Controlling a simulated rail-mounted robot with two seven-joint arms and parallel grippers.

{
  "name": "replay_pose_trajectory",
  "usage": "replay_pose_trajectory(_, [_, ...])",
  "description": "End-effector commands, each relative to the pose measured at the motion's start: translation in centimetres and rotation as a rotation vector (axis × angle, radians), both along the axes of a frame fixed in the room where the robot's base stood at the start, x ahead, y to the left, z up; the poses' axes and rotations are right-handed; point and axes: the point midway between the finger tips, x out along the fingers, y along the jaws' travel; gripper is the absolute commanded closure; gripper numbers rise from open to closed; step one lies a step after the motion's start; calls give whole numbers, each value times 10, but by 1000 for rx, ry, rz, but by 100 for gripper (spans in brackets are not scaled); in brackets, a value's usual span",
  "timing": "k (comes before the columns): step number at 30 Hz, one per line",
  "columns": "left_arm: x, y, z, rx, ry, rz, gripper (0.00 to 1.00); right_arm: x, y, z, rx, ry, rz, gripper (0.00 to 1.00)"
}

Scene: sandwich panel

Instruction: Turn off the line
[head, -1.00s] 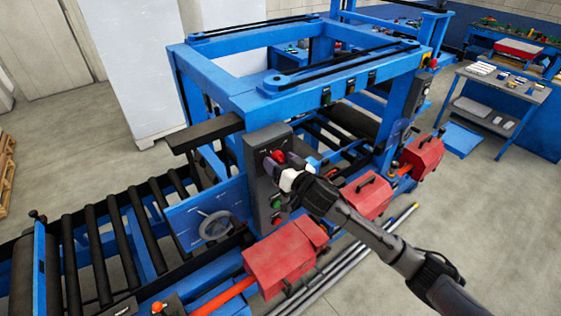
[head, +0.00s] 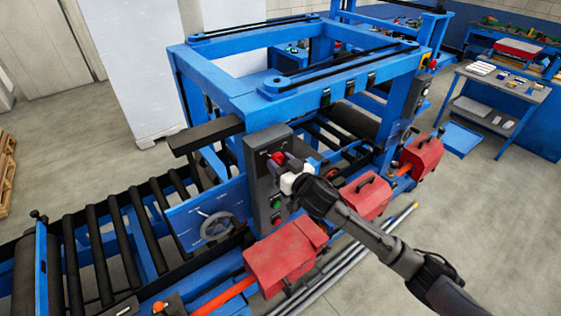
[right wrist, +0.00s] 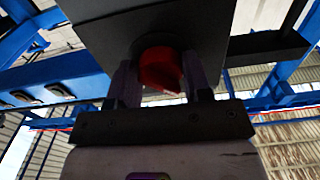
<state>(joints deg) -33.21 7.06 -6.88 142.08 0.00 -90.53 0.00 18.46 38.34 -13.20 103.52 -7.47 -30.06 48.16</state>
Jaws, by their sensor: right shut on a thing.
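A dark grey control box (head: 264,180) stands on the blue line frame, with a red rotary knob (head: 276,158) near its top and a green button (head: 277,203) and a red button lower down. My right gripper (head: 283,166) is at the knob, its arm coming in from the lower right. In the right wrist view the red knob (right wrist: 160,70) sits between the two fingers (right wrist: 160,82), which are shut on it. The knob looks turned at a slant there. My left gripper does not show.
The blue line frame (head: 225,85) rises behind the box. Red boxes (head: 282,257) line the near side. Grey floor (head: 460,250) is open at the right.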

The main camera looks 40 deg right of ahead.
Motion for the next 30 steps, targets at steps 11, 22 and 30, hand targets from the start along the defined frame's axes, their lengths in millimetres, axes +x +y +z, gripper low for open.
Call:
replay_pose_trajectory(11, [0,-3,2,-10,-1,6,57,0,0,1,-43,0,0,78])
replay_pose_trajectory(22, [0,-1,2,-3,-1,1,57,0,0,0,-41,1,0,29])
replay_pose_trajectory(30, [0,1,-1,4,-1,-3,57,-7,0,-2,-40,3,0,29])
